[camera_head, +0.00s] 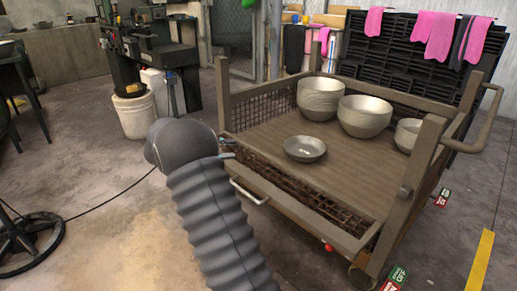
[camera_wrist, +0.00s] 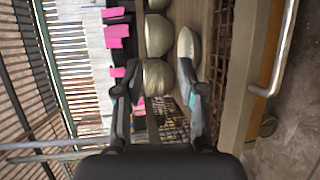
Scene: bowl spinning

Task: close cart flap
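The brown wood-and-mesh cart (camera_head: 265,97) stands in the centre right of the head view. Its front flap (camera_head: 310,222), with a wooden rail, rusty mesh and a pale handle (camera_head: 247,194), sits lower than the side rails. How far it is tilted is hard to tell. My gripper (camera_head: 226,148) is by the flap's left end, near the front left post, partly hidden by my dark arm. In the wrist view my gripper (camera_wrist: 155,90) has its fingers spread with nothing held. The flap's rail (camera_wrist: 240,75) and handle (camera_wrist: 280,70) are right of the fingers.
On the deck are stacked bowls (camera_head: 319,98), more bowls (camera_head: 365,116), one at the right (camera_head: 408,134) and a single shallow bowl (camera_head: 304,148). A white bucket (camera_head: 134,115) and workbench stand left. The floor (camera_head: 120,230) left of the cart is mostly clear, crossed by a cable.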

